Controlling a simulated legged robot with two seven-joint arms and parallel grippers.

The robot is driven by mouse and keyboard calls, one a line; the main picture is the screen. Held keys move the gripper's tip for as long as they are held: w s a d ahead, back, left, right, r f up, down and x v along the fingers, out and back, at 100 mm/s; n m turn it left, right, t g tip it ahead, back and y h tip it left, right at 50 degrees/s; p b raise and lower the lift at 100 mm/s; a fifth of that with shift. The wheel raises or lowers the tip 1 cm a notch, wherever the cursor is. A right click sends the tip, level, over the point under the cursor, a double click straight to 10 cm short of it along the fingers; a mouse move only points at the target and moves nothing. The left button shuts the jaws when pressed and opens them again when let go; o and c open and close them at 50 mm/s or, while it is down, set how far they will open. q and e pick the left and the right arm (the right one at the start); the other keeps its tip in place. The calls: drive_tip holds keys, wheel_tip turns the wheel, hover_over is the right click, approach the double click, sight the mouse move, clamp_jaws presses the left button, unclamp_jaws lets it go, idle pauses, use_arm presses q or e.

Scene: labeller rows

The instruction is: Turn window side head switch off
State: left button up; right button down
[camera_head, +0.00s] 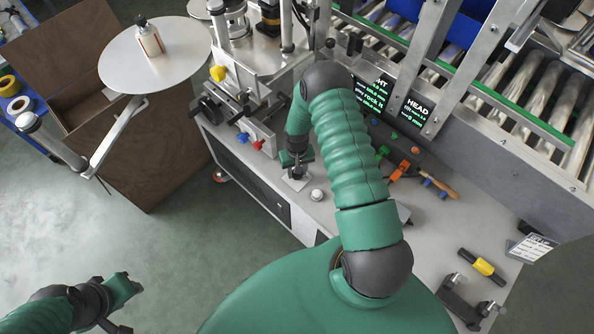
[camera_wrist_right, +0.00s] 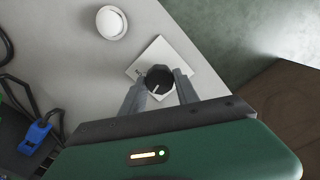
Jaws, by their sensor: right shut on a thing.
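A black round switch knob (camera_wrist_right: 158,77) with a pale pointer line sits on a square white plate (camera_wrist_right: 150,53) on the grey machine top. My right gripper (camera_wrist_right: 160,88) is shut on the knob, one finger on each side of it. In the head view my right gripper (camera_head: 295,172) reaches down to the plate (camera_head: 296,184), and the knob is mostly hidden there. Two dark display panels with green text stand behind, the right one (camera_head: 414,112) reading HEAD. My left gripper (camera_head: 122,305) hangs over the floor at lower left, away from the machine; its opening is unclear.
A white round button (camera_head: 317,195) sits right of the plate, also in the wrist view (camera_wrist_right: 111,22). Coloured clamps, including an orange one (camera_head: 402,170), lie beyond my right arm. A roller conveyor (camera_head: 545,95) runs along the back right. A round table (camera_head: 120,60) with a bottle stands upper left.

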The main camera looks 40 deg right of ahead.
drive_tip(key=n, duration=0.6)
drive_tip(key=shift+a, duration=0.1)
drive_tip(key=shift+s, duration=0.1)
idle(0.4)
drive_tip(key=c, duration=0.9)
unclamp_jaws()
drive_tip(key=shift+r, duration=0.1)
wheel_tip(320, 180, up, 16)
drive_tip(key=shift+r+p, duration=0.25)
drive_tip(key=shift+p, duration=0.2)
